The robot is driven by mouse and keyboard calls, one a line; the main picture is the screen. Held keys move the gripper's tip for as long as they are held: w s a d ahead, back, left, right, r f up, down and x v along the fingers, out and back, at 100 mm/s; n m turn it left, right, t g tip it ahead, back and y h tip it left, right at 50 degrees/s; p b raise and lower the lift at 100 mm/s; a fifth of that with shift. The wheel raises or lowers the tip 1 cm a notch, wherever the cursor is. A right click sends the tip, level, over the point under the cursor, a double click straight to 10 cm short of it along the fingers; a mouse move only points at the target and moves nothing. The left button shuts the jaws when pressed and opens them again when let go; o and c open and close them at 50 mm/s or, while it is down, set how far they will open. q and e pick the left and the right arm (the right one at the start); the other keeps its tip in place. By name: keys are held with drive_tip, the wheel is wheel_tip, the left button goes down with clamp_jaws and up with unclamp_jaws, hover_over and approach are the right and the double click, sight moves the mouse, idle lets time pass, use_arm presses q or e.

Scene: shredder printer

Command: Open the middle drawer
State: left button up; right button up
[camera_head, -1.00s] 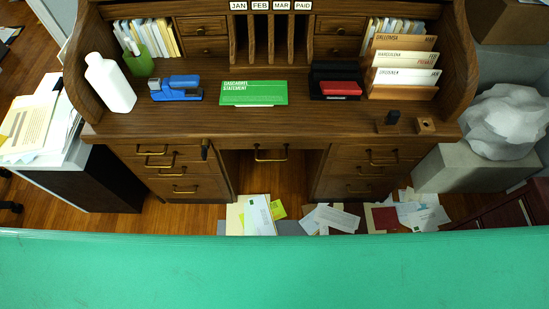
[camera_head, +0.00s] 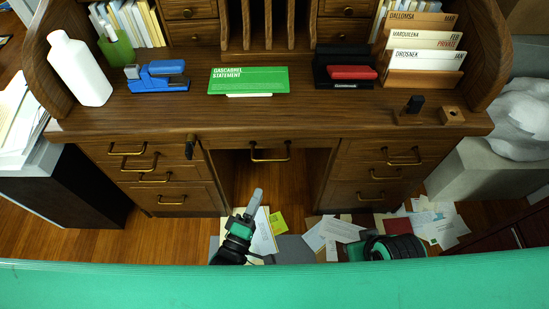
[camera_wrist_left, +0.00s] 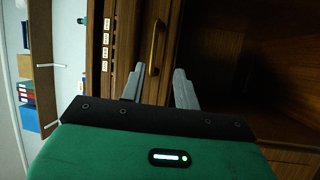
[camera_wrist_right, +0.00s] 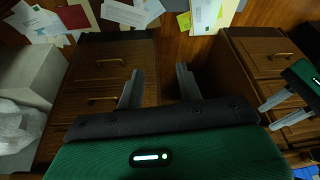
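The wooden roll-top desk has a middle drawer (camera_head: 235,143) above the knee space, shut, with a brass bar handle (camera_head: 270,152). In the left wrist view a brass handle (camera_wrist_left: 155,46) shows beyond my fingertips, roughly in line with the gap between them. My left gripper (camera_head: 255,200) is below and slightly left of the middle handle, pointing up towards it; its fingers (camera_wrist_left: 158,82) are apart and empty. My right arm shows low right in the head view. In the right wrist view my right gripper (camera_wrist_right: 158,82) is open and empty, facing the desk's lower front.
Side drawers (camera_head: 165,175) flank the knee space, and a key (camera_head: 190,147) sticks out near the middle drawer's left. Papers (camera_head: 335,230) lie on the floor.

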use_arm(q)
drive_tip(key=r+x, duration=0.1)
drive_tip(key=x, duration=1.3)
drive_tip(key=shift+b, duration=0.3)
drive_tip(key=shift+s+r, duration=0.1)
clamp_jaws()
